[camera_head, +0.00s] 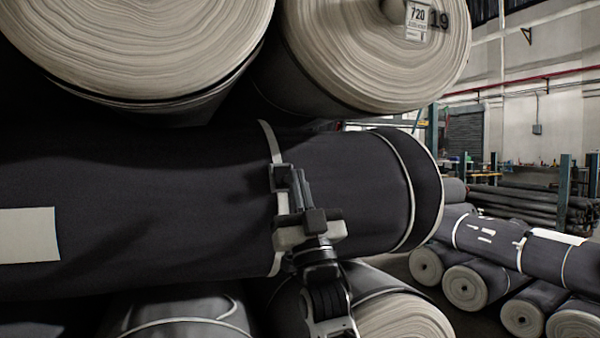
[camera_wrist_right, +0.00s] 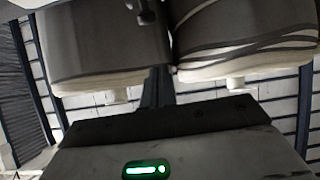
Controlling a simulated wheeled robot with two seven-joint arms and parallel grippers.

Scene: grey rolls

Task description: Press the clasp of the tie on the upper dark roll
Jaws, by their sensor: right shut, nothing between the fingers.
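The upper dark roll (camera_head: 150,200) lies across the middle of the head view. A pale tie (camera_head: 269,142) runs around it, right of the roll's middle. My right gripper (camera_head: 284,176) comes up from below in front of this tie, shut and empty. Its fingers overlap the tie in the picture; I cannot tell whether they touch it. The right wrist view shows grey rolls (camera_wrist_right: 105,45) at the top, but no clear clasp. My left gripper is not in view.
Two large pale-ended rolls (camera_head: 365,50) overhang the dark roll closely. More rolls (camera_head: 400,318) lie just below it. A second pale tie (camera_head: 400,170) circles its right end. A separate stack (camera_head: 510,245) stands to the right, past a strip of open floor.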

